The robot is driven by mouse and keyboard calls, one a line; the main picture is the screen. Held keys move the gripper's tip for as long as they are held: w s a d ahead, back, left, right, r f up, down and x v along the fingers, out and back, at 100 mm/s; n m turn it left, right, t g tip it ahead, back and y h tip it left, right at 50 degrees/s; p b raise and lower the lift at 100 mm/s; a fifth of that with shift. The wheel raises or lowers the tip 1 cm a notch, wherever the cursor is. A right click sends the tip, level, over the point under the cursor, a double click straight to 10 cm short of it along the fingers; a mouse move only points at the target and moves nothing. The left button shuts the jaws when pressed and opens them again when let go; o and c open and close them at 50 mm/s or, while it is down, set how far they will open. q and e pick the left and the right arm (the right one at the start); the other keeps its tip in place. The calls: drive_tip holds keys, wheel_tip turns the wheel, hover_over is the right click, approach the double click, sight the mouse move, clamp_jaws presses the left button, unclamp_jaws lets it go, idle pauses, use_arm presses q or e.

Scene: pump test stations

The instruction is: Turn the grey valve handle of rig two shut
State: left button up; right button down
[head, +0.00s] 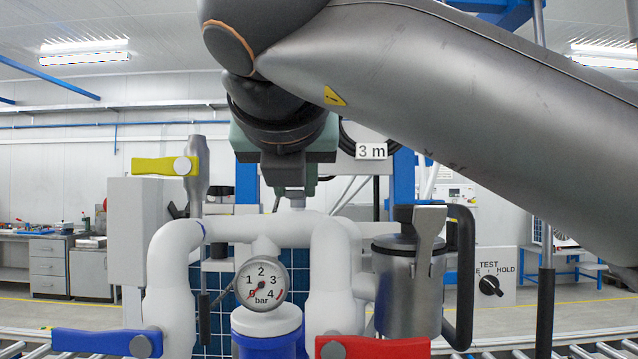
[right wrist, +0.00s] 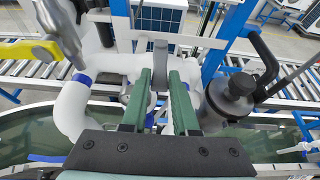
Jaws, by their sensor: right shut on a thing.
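The grey valve handle (right wrist: 160,62) stands between the two green fingers of my right gripper (right wrist: 160,82) in the right wrist view. In the head view my right gripper (head: 287,185) points down over the middle of the white pipework (head: 278,230) and hides most of the grey handle. The gripper is shut on the handle. A grey stem (head: 297,200) shows just below it. A pressure gauge (head: 262,283) sits under the pipe, its needle near 0 bar. No rig number is readable. My left gripper is not in view.
A yellow handle (head: 160,166) is at left, a blue handle (head: 95,342) and a red handle (head: 385,348) are in front. A metal canister (head: 400,290) with a black grip stands close at right. A TEST/HOLD knob (head: 491,285) is farther right.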

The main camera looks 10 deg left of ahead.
drive_tip(key=shift+a, duration=0.1)
idle(0.3)
drive_tip(key=c, duration=0.7)
unclamp_jaws()
drive_tip(key=b+v, duration=0.2)
drive_tip(key=v, duration=1)
drive_tip(key=shift+s+r, duration=0.1)
drive_tip(key=shift+s, duration=0.2)
